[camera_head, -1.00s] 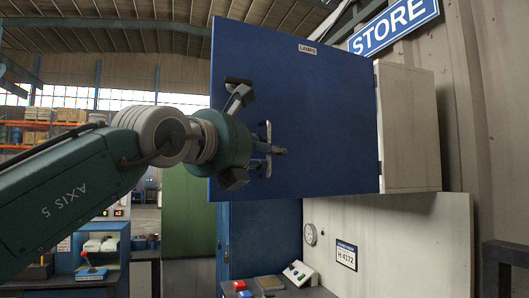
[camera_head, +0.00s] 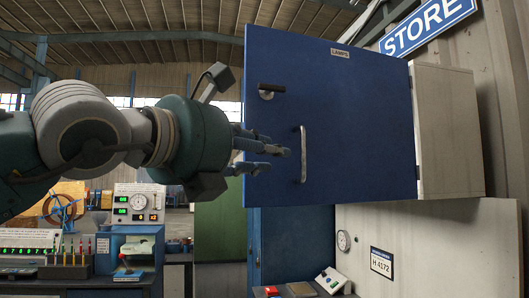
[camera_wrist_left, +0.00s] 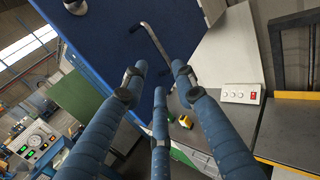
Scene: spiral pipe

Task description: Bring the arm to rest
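The blue cabinet door (camera_head: 350,110) marked LAMPS fills the middle of the head view. It has a metal bar handle (camera_head: 303,155) and a dark latch knob (camera_head: 270,88). My left gripper (camera_head: 268,150) is in front of the door's left edge, fingertips pointing right and just left of the handle. In the left wrist view its three blue fingers (camera_wrist_left: 158,82) are spread apart with nothing between them. My right gripper is in neither view.
A pale cabinet side (camera_head: 447,130) stands right of the door. Below are a pale panel (camera_head: 450,245) with a gauge and a small button box (camera_head: 331,280). A control bench (camera_head: 130,250) with indicators is at lower left. A green panel (camera_head: 220,232) stands behind.

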